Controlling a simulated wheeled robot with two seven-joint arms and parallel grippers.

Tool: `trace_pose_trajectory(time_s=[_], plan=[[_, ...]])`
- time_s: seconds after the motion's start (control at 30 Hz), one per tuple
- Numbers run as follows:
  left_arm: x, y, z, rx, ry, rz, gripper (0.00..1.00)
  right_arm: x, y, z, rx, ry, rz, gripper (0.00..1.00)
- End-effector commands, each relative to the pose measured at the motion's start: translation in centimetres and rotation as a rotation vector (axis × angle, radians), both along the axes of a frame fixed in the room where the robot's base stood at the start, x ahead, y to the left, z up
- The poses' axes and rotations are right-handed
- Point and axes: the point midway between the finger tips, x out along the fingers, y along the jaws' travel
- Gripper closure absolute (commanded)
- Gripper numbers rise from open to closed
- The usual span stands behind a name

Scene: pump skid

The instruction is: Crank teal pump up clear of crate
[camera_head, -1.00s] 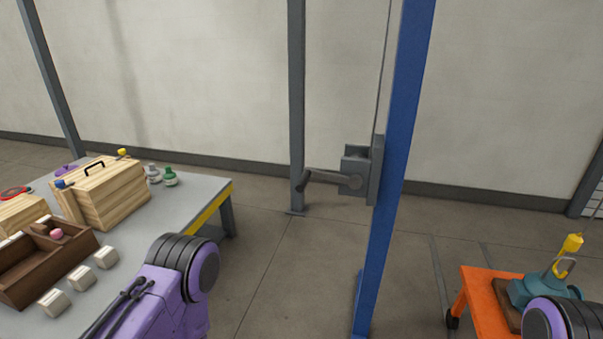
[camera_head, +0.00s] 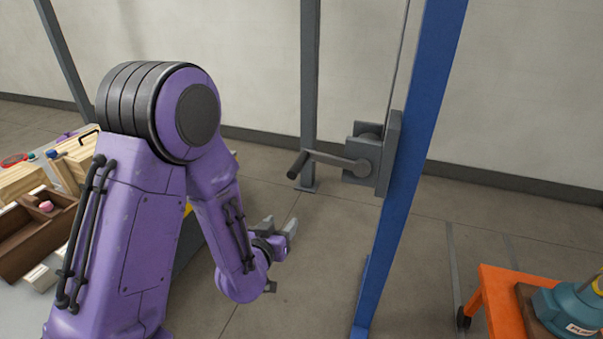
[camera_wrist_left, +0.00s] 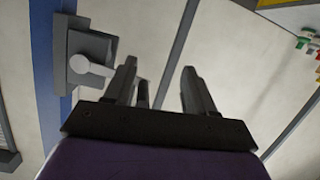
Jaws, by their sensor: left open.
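The grey winch (camera_head: 372,165) is fixed to the blue post (camera_head: 405,190). Its crank arm reaches left to a dark handle (camera_head: 298,165). My left gripper (camera_head: 290,228) is open and empty, below the handle and apart from it in the head view. In the left wrist view, its fingers (camera_wrist_left: 158,85) are spread, with the winch (camera_wrist_left: 85,62) to their left. A dark piece shows beside the left finger; I cannot tell what it is. The teal pump (camera_head: 572,308) is at the lower right, cut off by the edge, on or in a brown crate (camera_head: 527,318). My right gripper is out of view.
The orange cart (camera_head: 490,300) carries the crate. A grey post (camera_head: 309,90) stands behind the handle. At left, a table holds a brown tray (camera_head: 22,248) and wooden boxes (camera_head: 75,160), partly hidden by my left arm.

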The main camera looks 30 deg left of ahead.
Motion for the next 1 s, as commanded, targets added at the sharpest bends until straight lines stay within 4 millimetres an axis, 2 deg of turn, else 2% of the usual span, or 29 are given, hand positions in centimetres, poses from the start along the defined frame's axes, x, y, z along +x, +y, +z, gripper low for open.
trace_pose_trajectory(time_s=[0.03,0.1,0.2,0.37,0.6,0.7,0.8,1.0], plan=[[0.9,0.3,2.9,0.024,-0.091,-0.009,0.45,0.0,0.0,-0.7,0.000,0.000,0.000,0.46],[1.6,0.6,6.3,0.053,-0.181,-0.018,0.45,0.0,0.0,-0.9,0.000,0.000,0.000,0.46],[2.0,0.8,8.7,0.078,-0.246,-0.025,0.45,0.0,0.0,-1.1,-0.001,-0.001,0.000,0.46],[4.2,1.3,8.9,0.081,-0.260,-0.028,0.45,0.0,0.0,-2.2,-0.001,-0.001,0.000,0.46],[9.5,2.5,9.5,0.079,-0.254,-0.028,0.45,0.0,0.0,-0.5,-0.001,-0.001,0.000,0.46],[11.1,2.8,9.4,0.080,-0.253,-0.029,0.45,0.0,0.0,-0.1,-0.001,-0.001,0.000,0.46],[12.0,3.0,9.3,0.079,-0.253,-0.030,0.45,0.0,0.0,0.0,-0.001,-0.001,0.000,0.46],[12.3,3.1,9.2,0.080,-0.253,-0.030,0.45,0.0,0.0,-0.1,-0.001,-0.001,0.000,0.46]])
